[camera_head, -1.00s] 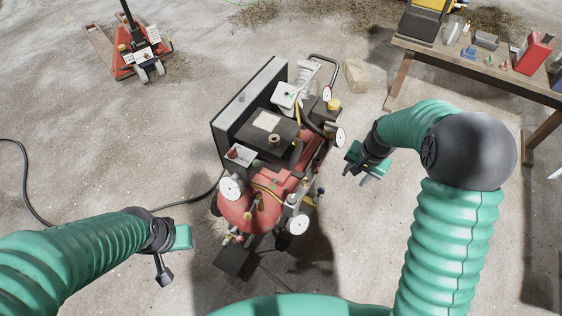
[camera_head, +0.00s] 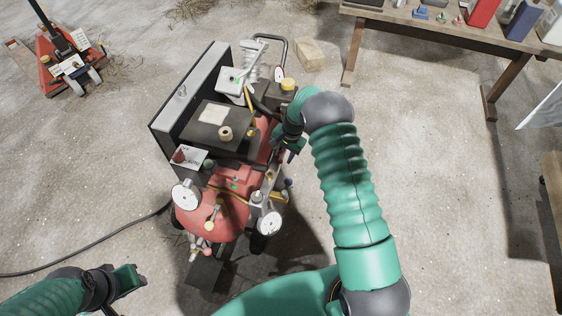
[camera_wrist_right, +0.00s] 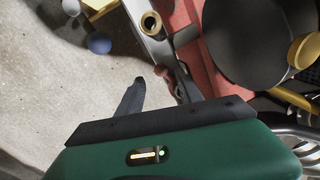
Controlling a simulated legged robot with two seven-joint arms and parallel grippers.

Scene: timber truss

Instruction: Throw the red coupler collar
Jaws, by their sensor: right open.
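The red and black compressor (camera_head: 215,205) stands in the middle of the head view, with gauges, hoses and brass fittings on it. My right gripper (camera_head: 291,154) is at its right side, close to the red tank. In the right wrist view the right gripper (camera_wrist_right: 160,82) is open, and a small dull-red piece (camera_wrist_right: 162,86) shows between its fingers, beside a grey metal bar. This may be the coupler collar; I cannot tell for sure, nor whether the fingers touch it. My left gripper (camera_head: 132,278) is low at the left, away from the compressor; its jaws are unclear.
A brass ring fitting (camera_wrist_right: 151,23) and a black round part (camera_wrist_right: 255,40) are close to the right gripper. A wooden bench (camera_head: 440,30) with tools stands at the back right. A red pallet jack (camera_head: 68,68) is at the back left. A black hose (camera_head: 90,262) crosses the floor.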

